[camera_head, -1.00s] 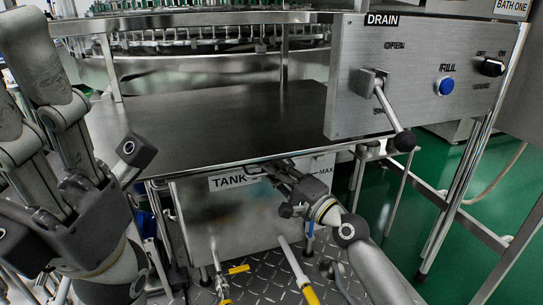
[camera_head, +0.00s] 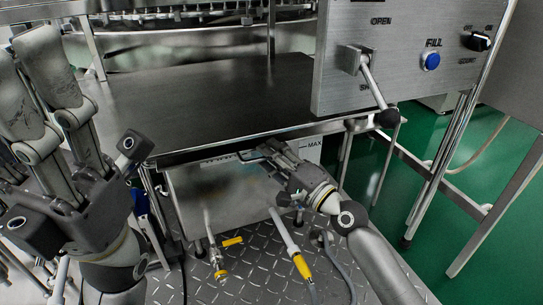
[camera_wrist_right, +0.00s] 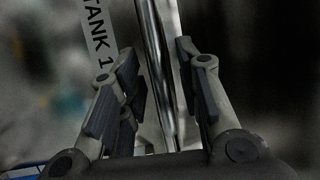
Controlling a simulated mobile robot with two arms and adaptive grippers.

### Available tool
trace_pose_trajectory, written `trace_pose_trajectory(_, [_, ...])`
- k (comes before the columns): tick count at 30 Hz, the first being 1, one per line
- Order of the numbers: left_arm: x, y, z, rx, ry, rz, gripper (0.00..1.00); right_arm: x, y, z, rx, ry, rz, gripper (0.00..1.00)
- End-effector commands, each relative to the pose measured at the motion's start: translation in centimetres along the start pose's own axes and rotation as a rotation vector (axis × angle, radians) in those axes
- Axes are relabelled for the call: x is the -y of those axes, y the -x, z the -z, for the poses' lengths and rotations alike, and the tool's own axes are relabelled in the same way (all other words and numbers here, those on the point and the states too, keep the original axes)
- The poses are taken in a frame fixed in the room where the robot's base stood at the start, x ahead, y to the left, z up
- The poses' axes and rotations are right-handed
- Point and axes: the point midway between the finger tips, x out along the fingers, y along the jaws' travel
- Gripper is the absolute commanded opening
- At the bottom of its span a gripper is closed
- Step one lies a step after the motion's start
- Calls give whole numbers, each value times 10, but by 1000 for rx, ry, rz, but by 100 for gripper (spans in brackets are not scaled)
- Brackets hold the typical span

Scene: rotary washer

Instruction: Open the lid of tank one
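Tank one (camera_head: 230,195) is a grey metal box under the steel table. A label reading "TANK 1" shows at its edge in the right wrist view (camera_wrist_right: 97,35). In the head view its top rim is narrow and close under the table edge, so the lid's angle is hard to tell. My right gripper (camera_head: 264,153) is at this front rim. In the right wrist view its two fingers (camera_wrist_right: 158,92) are apart, either side of a shiny metal bar (camera_wrist_right: 160,65), with gaps showing. My left gripper (camera_head: 45,105) is raised at the left, away from the tank; its fingertip spacing is unclear.
The steel tabletop (camera_head: 220,100) overhangs the tank closely. A control panel (camera_head: 405,55) with a lever (camera_head: 372,82) and blue button stands at the upper right. Green floor at the right is partly clear.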

Motion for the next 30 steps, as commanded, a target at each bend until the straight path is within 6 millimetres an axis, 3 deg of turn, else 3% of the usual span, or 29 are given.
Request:
trace_pose_trajectory(8, [0,-1,1,-4,-1,0,40,0,7,0,-1,1,0,32])
trace_pose_trajectory(21, [0,0,1,-2,0,0,40,-2,93,0,0,1,-4,32])
trace_pose_trajectory(30, [0,0,0,-2,0,0,40,0,118,0,-1,0,0,32])
